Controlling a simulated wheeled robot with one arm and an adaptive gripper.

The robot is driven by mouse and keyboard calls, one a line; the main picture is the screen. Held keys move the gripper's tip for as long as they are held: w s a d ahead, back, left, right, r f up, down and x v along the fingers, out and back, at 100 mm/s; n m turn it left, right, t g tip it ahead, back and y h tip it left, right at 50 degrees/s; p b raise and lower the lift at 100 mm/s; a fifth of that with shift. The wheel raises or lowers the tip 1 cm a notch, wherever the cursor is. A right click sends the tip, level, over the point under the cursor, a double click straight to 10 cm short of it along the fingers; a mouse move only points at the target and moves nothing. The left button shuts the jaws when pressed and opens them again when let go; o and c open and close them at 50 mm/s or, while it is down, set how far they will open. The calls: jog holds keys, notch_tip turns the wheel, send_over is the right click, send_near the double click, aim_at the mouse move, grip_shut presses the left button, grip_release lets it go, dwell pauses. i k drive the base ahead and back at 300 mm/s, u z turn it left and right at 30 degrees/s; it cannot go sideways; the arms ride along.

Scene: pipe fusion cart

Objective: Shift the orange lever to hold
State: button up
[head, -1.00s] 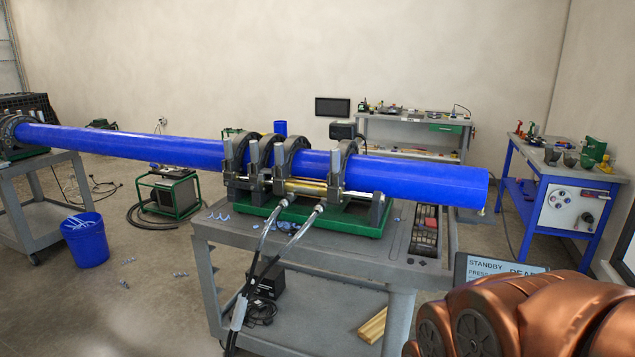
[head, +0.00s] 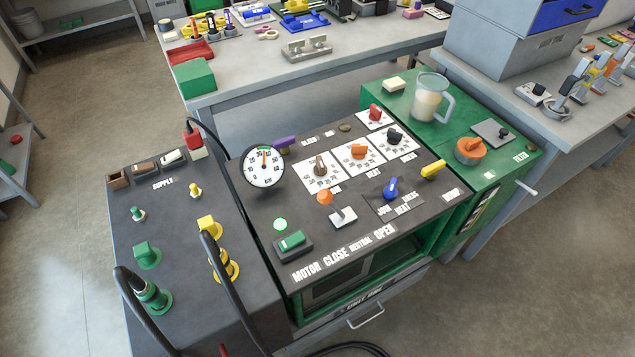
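An orange-topped lever (head: 325,197) stands on a white base plate (head: 343,217) on the dark control panel (head: 262,207). The stalk leans up and to the left in the picture. I cannot make out a label reading hold. Other orange controls are a knob on a white dial (head: 358,152) and a large round orange knob (head: 470,150) on the green cabinet to the right. My gripper is not in view.
A blue lever (head: 390,188), a yellow lever (head: 433,170), a green switch (head: 291,241) and a pressure gauge (head: 264,166) crowd the panel. A glass jug (head: 431,100) stands on the green cabinet. Black cables (head: 232,290) arch at the left. Floor is open at the lower right.

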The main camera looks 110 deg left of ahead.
aim_at(324, 196)
jog(key=z, duration=5.95)
jog(key=k, duration=0.85)
jog(key=z, duration=1.15)
jog(key=i, duration=0.5)
jog(key=z, duration=0.1)
